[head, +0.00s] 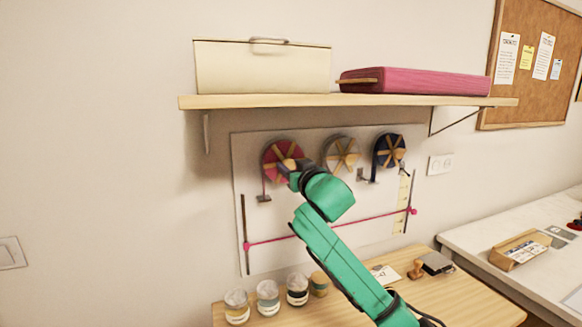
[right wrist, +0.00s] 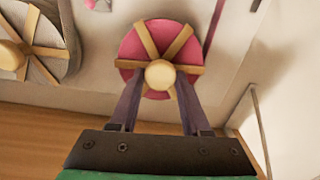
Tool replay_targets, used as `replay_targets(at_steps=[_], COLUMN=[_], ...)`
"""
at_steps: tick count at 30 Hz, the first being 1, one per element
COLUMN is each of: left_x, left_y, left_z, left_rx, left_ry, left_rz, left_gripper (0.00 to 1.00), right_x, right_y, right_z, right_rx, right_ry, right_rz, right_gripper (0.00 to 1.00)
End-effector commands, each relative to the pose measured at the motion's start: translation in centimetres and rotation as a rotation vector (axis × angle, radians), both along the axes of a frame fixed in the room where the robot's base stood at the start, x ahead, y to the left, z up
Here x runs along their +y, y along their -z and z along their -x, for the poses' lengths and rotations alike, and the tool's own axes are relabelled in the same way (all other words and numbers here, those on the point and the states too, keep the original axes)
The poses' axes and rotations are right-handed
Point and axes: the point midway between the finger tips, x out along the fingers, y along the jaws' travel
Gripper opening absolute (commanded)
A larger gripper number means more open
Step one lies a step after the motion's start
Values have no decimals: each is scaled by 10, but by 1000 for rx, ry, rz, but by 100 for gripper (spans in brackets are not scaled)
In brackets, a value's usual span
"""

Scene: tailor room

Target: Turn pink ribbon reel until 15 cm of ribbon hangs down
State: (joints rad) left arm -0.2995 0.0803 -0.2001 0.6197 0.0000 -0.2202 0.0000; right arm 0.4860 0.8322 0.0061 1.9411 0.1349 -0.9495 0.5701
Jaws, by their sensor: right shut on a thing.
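The pink ribbon reel (head: 270,158) is mounted at the upper left of a pale wall board, with tan spokes and a round knob at its centre. A short strip of pink ribbon (head: 264,186) hangs from its left side to a small dark fitting. My right gripper (head: 290,169) is at the reel's centre and partly covers it. In the right wrist view, the reel (right wrist: 185,33) is seen face on. The gripper's two fingers are shut on the tan knob (right wrist: 160,75), one on each side. My left gripper is not in view.
A grey reel (head: 341,153) and a dark blue reel (head: 389,150) are to the right. A pink horizontal line (head: 340,224) crosses the board below, near a yellow measuring strip (head: 403,200). A wooden shelf (head: 350,100) overhangs the reels. Jars (head: 268,297) stand on the table below.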

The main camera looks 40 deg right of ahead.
Motion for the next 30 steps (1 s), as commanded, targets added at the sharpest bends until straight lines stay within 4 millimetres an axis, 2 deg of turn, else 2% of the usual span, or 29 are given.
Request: replay_targets(at_steps=[8,30], left_x=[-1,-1], left_y=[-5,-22], left_z=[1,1], left_rx=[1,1], left_ry=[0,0], left_rz=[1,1], left_gripper=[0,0], right_x=[0,3], right_y=[-1,1], right_z=[0,-1], right_rx=[62,294], right_ry=[1,-1], right_rz=[174,838], right_gripper=[0,0])
